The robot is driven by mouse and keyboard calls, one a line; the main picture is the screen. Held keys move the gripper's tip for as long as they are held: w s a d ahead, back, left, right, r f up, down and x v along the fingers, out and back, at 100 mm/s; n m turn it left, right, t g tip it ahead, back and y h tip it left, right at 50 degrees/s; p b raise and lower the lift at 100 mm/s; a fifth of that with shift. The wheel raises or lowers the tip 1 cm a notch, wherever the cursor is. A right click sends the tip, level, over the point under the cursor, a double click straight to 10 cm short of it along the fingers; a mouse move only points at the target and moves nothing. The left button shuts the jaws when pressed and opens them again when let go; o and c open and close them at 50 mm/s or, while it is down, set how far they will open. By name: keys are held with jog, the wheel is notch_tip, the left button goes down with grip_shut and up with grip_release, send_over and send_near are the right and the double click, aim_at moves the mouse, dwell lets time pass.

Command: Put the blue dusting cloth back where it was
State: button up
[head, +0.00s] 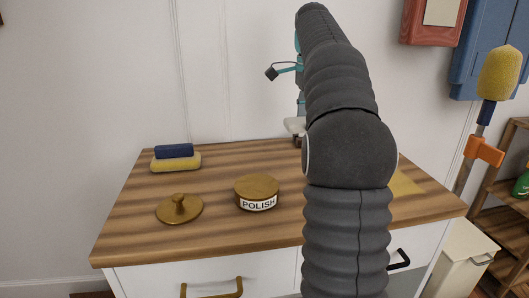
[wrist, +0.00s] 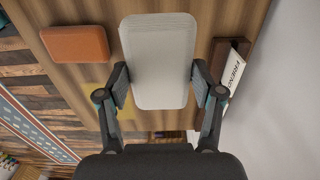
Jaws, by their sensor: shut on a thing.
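The blue dusting cloth (head: 174,151) looks like a dark blue folded or rolled piece. It lies on top of a yellow sponge-like block (head: 176,163) at the back left of the wooden top in the head view. My gripper (wrist: 160,82) is shut on a pale grey-white block (wrist: 158,45), with one finger on each side. In the head view my arm hides most of the gripper; a pale piece (head: 294,125) shows at the arm's left edge. The gripper is to the right of the cloth and apart from it.
A round brass tin marked POLISH (head: 257,193) and a brass lid with a knob (head: 180,208) stand on the wooden top (head: 130,230). The wrist view shows an orange-brown block (wrist: 75,44) and a brown holder with a lettered card (wrist: 232,78).

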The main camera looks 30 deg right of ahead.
jog(key=b, duration=0.1)
send_over(268, 163)
notch_tip(268, 163, down, 6)
jog(key=shift+w+d+r, duration=0.1)
jog(key=shift+r, duration=0.05)
jog(key=shift+f+b, duration=0.55)
jog(key=shift+f, duration=1.45)
jog(key=shift+f, duration=0.1)
jog(key=o, duration=1.1)
notch_tip(268, 163, up, 12)
jog(key=p, duration=0.2)
